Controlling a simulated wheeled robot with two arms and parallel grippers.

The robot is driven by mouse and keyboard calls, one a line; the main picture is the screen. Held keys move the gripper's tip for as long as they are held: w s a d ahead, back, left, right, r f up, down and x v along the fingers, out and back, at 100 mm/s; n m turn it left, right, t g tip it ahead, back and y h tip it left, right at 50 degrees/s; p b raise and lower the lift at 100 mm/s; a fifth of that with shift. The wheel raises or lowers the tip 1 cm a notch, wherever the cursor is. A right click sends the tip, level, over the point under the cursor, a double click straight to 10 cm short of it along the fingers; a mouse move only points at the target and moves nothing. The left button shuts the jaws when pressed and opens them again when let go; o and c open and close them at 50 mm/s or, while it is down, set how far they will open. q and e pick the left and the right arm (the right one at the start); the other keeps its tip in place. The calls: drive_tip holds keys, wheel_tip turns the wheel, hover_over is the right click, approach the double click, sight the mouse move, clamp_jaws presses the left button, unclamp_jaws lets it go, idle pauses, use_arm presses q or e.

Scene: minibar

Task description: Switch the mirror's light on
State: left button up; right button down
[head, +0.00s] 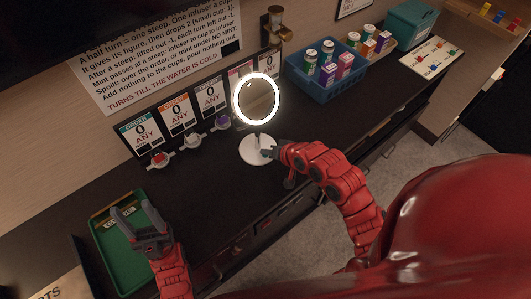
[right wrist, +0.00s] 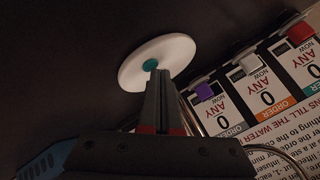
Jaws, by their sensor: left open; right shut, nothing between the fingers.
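The round mirror (head: 257,99) stands upright on the dark counter, and its ring glows bright white. Its white round base (head: 250,152) also shows in the right wrist view (right wrist: 176,52), with a teal button (right wrist: 150,65) on it. My right gripper (head: 268,152) is shut and empty at the right side of the base. In the right wrist view its fingertips (right wrist: 158,74) are at the button's edge; I cannot tell whether they touch it. My left gripper (head: 134,212) is open and empty, over the green tray (head: 108,258) at the lower left.
Order cards (head: 176,113) stand along the wall, with small coloured-topped items (head: 159,159) before them. A blue basket (head: 323,87) of cans and boxes stands right of the mirror. A teal box (head: 411,25) and a white board (head: 431,58) are farther right. The counter's middle is clear.

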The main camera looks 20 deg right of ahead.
drive_tip(key=shift+r+p, duration=0.55)
drive_tip(key=shift+r, duration=0.25)
wheel_tip(320, 180, up, 6)
drive_tip(key=p, duration=0.5)
